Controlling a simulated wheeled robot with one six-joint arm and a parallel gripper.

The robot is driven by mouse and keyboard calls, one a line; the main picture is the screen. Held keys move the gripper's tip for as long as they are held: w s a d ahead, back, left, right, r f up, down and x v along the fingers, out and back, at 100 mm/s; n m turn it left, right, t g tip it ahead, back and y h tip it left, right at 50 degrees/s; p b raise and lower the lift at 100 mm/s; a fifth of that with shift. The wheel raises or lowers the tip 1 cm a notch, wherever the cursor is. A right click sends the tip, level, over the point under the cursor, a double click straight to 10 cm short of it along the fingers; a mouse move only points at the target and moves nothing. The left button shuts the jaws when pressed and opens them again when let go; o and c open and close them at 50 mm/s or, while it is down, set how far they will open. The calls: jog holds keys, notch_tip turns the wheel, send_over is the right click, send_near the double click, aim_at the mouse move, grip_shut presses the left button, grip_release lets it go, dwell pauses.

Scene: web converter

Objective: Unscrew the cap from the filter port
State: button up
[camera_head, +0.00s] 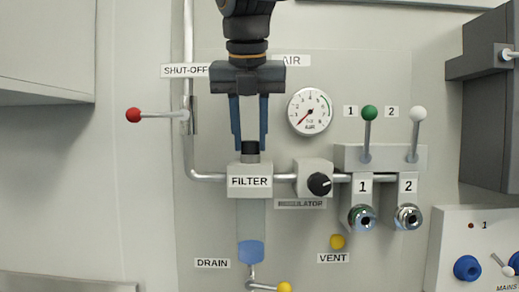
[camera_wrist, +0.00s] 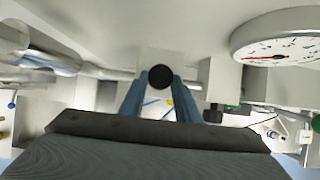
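The filter unit is a pale block with the label FILTER (camera_head: 250,181) and a clear bowl with a blue lower part (camera_head: 250,251) under it. A black round cap (camera_head: 250,148) stands upright on top of the block, and it also shows from above in the wrist view (camera_wrist: 160,77). My gripper (camera_head: 250,146) points straight down over the filter. Its two blue fingers stand on either side of the cap, close against it, and appear shut on it. In the wrist view the fingertips (camera_wrist: 161,84) flank the cap.
A pressure gauge (camera_head: 310,111) and a regulator with a black knob (camera_head: 319,184) are to the right. A red-knobbed shut-off lever (camera_head: 150,115) is at left, beside a vertical pipe. Two levers stand above couplings 1 and 2 (camera_head: 407,217). A yellow-knobbed drain (camera_head: 284,287) is below.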

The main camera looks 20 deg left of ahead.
grip_shut()
jog(key=shift+w+d+n+g+y, duration=0.15)
jog(key=shift+n+y, duration=0.15)
jog(key=shift+n, duration=0.3)
jog(key=shift+d+n+g+y, duration=0.15)
jog(key=shift+n+y, duration=0.15)
jog(key=shift+n, duration=0.3)
jog(key=shift+a+b, duration=0.15)
jog(key=shift+b, duration=0.35)
jog(key=shift+n+b, duration=0.3)
jog(key=shift+b, duration=0.1)
jog(key=shift+n+y+b, duration=0.3)
jog(key=shift+n+b, duration=0.2)
jog(key=shift+b, duration=1.15)
jog(key=o, duration=1)
grip_release()
jog(key=shift+c, duration=0.2)
